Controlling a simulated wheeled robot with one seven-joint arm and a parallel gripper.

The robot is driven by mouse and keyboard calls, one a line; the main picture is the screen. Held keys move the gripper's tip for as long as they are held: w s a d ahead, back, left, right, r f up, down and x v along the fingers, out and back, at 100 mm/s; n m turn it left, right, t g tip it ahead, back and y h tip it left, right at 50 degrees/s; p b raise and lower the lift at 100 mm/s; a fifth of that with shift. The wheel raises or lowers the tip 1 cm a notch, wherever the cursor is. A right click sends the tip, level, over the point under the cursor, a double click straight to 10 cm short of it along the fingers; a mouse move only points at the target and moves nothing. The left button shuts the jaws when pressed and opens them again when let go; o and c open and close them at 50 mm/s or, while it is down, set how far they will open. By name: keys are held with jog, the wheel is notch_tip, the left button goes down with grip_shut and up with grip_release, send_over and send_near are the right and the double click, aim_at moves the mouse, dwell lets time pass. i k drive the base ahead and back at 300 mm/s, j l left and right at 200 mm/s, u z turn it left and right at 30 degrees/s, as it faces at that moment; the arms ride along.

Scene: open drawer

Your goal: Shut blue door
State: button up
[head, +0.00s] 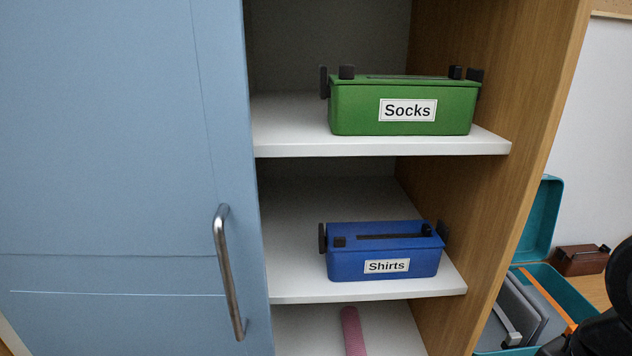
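The blue door (110,140) fills the left of the head view. It has a vertical metal bar handle (229,272) near its right edge. Right of that edge the cabinet stands open, with its white shelves (375,293) and wooden side wall (500,90) showing. The door's hinge side is not clear from this view. Black parts at the lower right edge look like my arm. They are well to the right of the door and not touching it. My gripper's fingers do not show.
A green bin labelled Socks (360,112) sits on the upper shelf and a blue bin labelled Shirts (340,266) on the one below. A pink roll (352,330) lies lower. An open teal case (545,205) and a brown box (581,261) are outside, right.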

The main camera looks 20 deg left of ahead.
aim_at(130, 221)
jog(key=u, duration=1.85)
jog(key=l+u, duration=0.1)
jog(key=l, duration=0.4)
